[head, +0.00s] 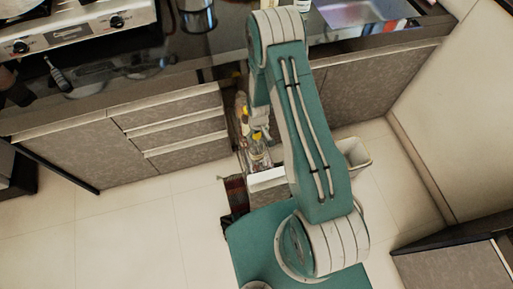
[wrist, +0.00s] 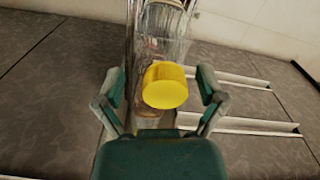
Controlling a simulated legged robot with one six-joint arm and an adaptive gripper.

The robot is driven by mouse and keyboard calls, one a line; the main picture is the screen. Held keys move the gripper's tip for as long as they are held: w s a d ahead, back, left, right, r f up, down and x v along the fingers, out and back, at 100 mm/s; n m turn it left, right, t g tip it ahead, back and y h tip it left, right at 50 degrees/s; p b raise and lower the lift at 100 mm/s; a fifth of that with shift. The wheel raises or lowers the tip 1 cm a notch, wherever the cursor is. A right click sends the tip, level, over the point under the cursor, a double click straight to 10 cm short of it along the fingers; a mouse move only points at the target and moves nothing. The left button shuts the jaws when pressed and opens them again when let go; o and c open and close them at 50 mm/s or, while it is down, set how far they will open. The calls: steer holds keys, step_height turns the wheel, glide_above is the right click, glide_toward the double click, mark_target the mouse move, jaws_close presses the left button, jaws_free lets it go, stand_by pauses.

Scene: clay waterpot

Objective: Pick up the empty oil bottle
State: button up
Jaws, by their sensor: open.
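A clear bottle (wrist: 166,30) with a large yellow cap (wrist: 165,88) shows in the middle of the wrist view, with the cap towards me. My gripper (wrist: 161,84) is open, with one green-and-grey finger on each side of the cap. Gaps show between the cap and both fingers, so it holds nothing. In the head view, clear bottles (head: 257,156) with yellow parts stand in a narrow pull-out rack between the cabinets. My arm hides part of the rack there, and I cannot tell which bottle is the one in the wrist view.
A drawer cabinet (head: 178,127) stands left of the rack and another cabinet (head: 370,95) stands right. The dark countertop (head: 130,72) runs above, with a stove (head: 75,28) at left. A white bin (head: 356,152) stands right of my arm. The floor (head: 110,235) at left is clear.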

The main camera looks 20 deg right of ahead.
steer(key=shift+a, duration=0.4)
steer(key=c, duration=1.1)
steer(key=shift+c, duration=0.4)
steer(key=shift+d, duration=0.2)
steer(key=shift+r, duration=0.15)
